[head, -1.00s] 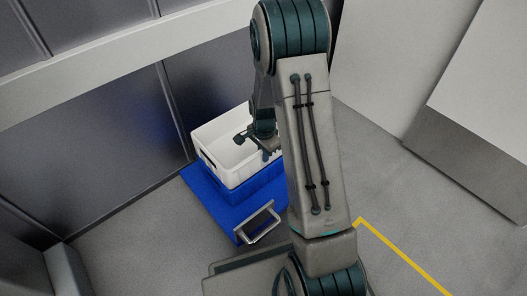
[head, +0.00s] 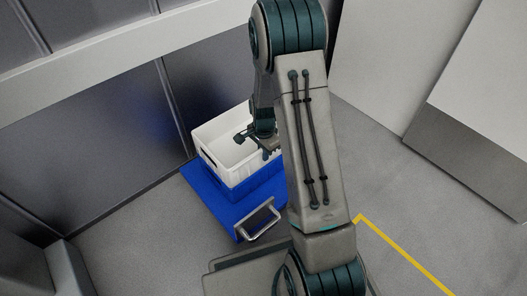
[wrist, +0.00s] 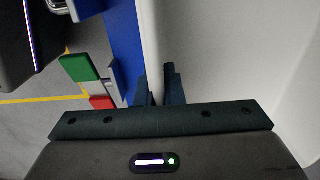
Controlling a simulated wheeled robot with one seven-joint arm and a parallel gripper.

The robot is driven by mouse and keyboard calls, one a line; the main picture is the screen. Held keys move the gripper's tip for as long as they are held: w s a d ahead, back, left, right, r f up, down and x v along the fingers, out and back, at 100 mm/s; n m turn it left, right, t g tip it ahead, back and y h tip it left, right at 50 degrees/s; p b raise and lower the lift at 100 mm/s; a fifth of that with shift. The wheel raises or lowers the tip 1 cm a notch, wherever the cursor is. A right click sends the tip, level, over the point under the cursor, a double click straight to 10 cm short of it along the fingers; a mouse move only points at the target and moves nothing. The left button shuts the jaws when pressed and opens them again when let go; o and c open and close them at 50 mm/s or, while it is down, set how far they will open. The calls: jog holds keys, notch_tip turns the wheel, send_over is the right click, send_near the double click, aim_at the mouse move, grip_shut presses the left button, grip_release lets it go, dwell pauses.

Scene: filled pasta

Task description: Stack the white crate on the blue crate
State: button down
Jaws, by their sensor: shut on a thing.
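The white crate (head: 212,163) is an open, empty-looking box in the middle of the head view. It sits directly above the blue crate (head: 262,184), roughly lined up with it; I cannot tell whether its full weight rests there. My gripper (head: 268,150) is at the white crate's right side in the head view, partly hidden by my arm. In the wrist view, my gripper (wrist: 158,88) has its fingers on both sides of the white crate's wall (wrist: 151,40), shut on it. Much of the blue crate is hidden.
A blue platform cart (head: 208,190) with a metal handle (head: 259,221) stands under the crates, near the dark wall panels (head: 120,140). A yellow floor line (head: 400,257) runs at the right. Grey floor is clear at left and right.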

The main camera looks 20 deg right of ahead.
jog(key=c, duration=1.5)
grip_release()
jog(key=shift+o, duration=0.2)
jog(key=shift+f, duration=0.1)
notch_tip(320, 180, up, 16)
jog(key=p, duration=1.3)
jog(key=s+a+r+n+t+p, duration=0.1)
jog(key=s+r+n+p, duration=0.3)
jog(key=r, duration=1.3)
jog(key=s+a+r+n+t+p, duration=0.1)
jog(key=s+r+n+p, duration=0.4)
jog(key=s+r+p, duration=0.5)
jog(key=s+a+r+n+p, duration=0.2)
jog(key=s+r+n+p, duration=0.2)
jog(key=r+p, duration=1.1)
notch_tip(320, 180, up, 10)
jog(key=s, duration=0.2)
jog(key=shift+s+r+t, duration=0.25)
jog(key=shift+s+t, duration=0.15)
